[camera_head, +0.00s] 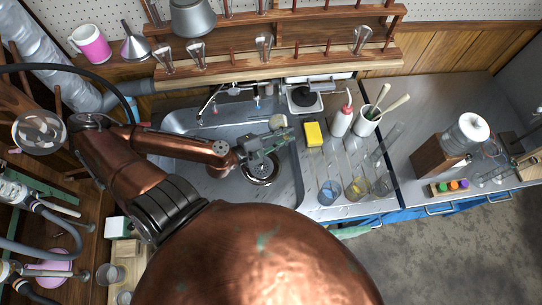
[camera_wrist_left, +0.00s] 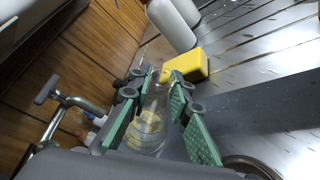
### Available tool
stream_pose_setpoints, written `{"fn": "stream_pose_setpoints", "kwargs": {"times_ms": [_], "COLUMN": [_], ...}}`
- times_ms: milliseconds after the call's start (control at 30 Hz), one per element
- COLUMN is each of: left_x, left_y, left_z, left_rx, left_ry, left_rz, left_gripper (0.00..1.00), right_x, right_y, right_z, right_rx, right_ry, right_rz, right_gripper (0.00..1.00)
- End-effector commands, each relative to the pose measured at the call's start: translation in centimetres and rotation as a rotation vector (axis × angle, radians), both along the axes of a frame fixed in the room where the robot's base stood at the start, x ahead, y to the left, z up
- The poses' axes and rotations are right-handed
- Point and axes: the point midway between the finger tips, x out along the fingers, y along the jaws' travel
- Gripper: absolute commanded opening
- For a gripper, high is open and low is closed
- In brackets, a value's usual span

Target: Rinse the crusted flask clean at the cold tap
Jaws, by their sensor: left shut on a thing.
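My left gripper (camera_head: 268,143) reaches over the sink (camera_head: 180,122) from the left. In the left wrist view its green-padded fingers (camera_wrist_left: 165,105) are shut on a clear glass flask (camera_wrist_left: 148,128). Yellowish crust shows in the flask's lower part. In the head view the flask (camera_head: 277,122) is small and partly hidden by the fingers. The taps stand along the sink's back edge, with a small blue mark (camera_head: 257,104) near the gripper. A metal tap with a T-shaped handle (camera_wrist_left: 50,92) shows in the left wrist view. I cannot see water running. My right gripper is not in view.
A yellow sponge (camera_head: 313,133), a white wash bottle (camera_head: 341,121) and a white pot with utensils (camera_head: 367,121) stand right of the sink. Several glass vessels stand near the counter's front edge. A wooden shelf (camera_head: 280,62) crosses the back. The drain (camera_head: 262,169) lies below the gripper.

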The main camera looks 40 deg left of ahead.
Motion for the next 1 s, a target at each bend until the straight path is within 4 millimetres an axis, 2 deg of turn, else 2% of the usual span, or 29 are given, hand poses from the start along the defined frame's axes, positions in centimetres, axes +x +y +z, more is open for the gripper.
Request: {"fn": "stream_pose_setpoints", "kwargs": {"times_ms": [33,667,1000], "left_x": [-0.3,-4.0,-6.7], "left_y": [0.1,0.4,0.5], "left_z": [-1.0,-7.0,-10.2], "left_rx": [0.019,0.145,0.199], "left_ry": [-0.005,-0.121,-0.193], "left_rz": [-0.028,-0.283,-0.416], "left_gripper": [0.0,0.0,0.0], "right_x": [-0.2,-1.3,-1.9], "right_y": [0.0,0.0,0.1], "right_z": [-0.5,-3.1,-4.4], "right_rx": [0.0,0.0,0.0], "right_ry": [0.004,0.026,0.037], "right_rz": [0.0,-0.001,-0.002], "right_gripper": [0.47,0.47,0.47]}}
